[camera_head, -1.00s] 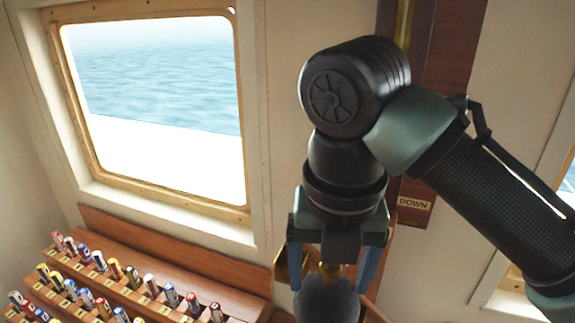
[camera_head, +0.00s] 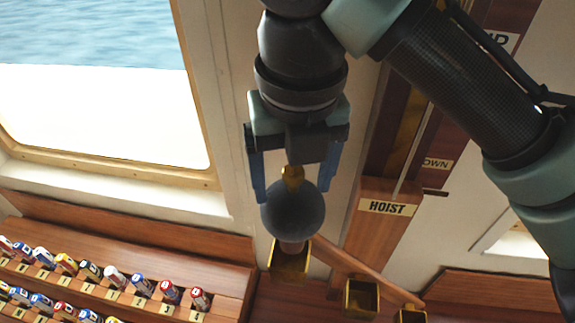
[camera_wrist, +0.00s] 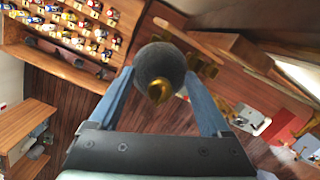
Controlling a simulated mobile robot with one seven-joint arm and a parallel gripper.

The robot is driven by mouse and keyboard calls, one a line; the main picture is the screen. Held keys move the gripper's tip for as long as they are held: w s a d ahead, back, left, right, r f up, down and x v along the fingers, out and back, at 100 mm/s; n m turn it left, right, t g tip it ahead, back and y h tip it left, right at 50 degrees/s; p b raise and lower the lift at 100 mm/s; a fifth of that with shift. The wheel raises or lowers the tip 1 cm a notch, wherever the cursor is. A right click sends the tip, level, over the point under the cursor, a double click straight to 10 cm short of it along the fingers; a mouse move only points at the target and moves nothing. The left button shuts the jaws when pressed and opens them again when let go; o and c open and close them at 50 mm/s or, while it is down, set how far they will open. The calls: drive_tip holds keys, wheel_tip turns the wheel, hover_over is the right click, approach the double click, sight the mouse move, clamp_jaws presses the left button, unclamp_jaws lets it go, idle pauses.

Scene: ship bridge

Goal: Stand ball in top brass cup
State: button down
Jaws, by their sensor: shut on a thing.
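A dark grey ball (camera_head: 292,212) with a brass knob on top hangs upright between the blue fingers of my gripper (camera_head: 292,190). In the wrist view, the fingers of my gripper (camera_wrist: 160,80) press on both sides of the ball (camera_wrist: 158,62), with the knob facing the camera. The top brass cup (camera_head: 290,268) is at the upper left end of a sloping wooden rail. The ball's underside overlaps the cup's rear rim in the head view; I cannot tell whether they touch. The cup's inside is partly hidden by the ball.
Lower brass cups (camera_head: 361,299) follow along the rail (camera_head: 350,262) to the right. A wooden post with a HOIST label (camera_head: 388,207) stands close to the right of my gripper. A stepped rack (camera_head: 130,285) of several coloured cylinders is at the left, below the window.

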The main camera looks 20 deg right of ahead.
sight(294, 175)
drive_tip(key=f+b, duration=0.2)
drive_tip(key=f, duration=0.1)
drive_tip(key=shift+w+f, duration=0.3)
drive_tip(key=shift+w, duration=0.05)
drive_tip(key=shift+s+f+b, duration=0.25)
drive_tip(key=shift+f+b, duration=0.75)
drive_tip(key=shift+b, duration=0.05)
drive_tip(key=shift+w+f+b, duration=0.2)
drive_tip(key=shift+f+b, duration=0.65)
drive_tip(key=shift+f, duration=0.3)
drive_tip(key=shift+s+f+b, duration=0.1)
drive_tip(key=shift+f+b, duration=0.3)
drive_tip(key=shift+f, duration=0.15)
unclamp_jaws()
drive_tip(key=shift+r, duration=0.1)
drive_tip(key=r, duration=0.4)
drive_tip(key=s+r+b, duration=0.1)
drive_tip(key=r, duration=0.7)
drive_tip(key=shift+s+a+r+b, duration=0.15)
drive_tip(key=shift+s+r+b, duration=0.1)
drive_tip(key=shift+r+b, duration=0.15)
